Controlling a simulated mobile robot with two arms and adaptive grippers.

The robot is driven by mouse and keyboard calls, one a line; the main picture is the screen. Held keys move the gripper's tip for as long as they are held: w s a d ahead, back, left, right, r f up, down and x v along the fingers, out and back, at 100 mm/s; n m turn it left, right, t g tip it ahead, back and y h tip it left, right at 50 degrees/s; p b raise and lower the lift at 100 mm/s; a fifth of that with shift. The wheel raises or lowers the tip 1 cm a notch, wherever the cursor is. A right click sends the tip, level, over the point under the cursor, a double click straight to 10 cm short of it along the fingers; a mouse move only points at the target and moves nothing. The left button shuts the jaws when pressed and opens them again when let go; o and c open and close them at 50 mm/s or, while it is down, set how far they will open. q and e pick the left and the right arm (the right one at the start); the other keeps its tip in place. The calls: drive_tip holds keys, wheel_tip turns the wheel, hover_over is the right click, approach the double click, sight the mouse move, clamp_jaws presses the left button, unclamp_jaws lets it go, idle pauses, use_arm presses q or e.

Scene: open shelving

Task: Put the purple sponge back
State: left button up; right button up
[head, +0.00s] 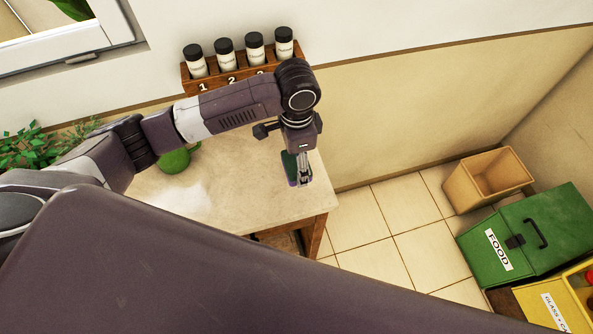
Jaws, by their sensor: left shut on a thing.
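My left gripper (304,182) points down over the right end of the pale counter (240,205). It is shut on the purple sponge (290,167), which shows as a thin dark green and purple piece on the left side of the fingers. The gripper hides part of the sponge. I cannot tell whether the sponge touches the counter. My right gripper is not in view.
A wooden rack (189,82) with several black-capped jars is on the wall behind my arm. A green round object (174,162) and plants (30,148) are at left. A tan bin (462,190) and green FOOD bin (555,225) stand right, past open tiled floor.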

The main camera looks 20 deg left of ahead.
use_arm(q)
drive_tip(key=shift+f, duration=0.95)
wheel_tip(320, 180, down, 4)
drive_tip(key=shift+f+p, duration=0.2)
drive_tip(key=shift+p, duration=0.25)
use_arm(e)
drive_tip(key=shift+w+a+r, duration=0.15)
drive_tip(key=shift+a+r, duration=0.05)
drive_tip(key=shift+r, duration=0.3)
use_arm(q)
drive_tip(key=o, duration=1.1)
drive_tip(key=shift+f, duration=0.1)
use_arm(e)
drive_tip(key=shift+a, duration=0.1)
use_arm(q)
wheel_tip(320, 180, up, 11)
drive_tip(key=b, duration=0.2)
drive_tip(key=shift+w+f+b, duration=0.1)
drive_tip(key=shift+b, duration=0.25)
drive_tip(key=shift+r, duration=0.8)
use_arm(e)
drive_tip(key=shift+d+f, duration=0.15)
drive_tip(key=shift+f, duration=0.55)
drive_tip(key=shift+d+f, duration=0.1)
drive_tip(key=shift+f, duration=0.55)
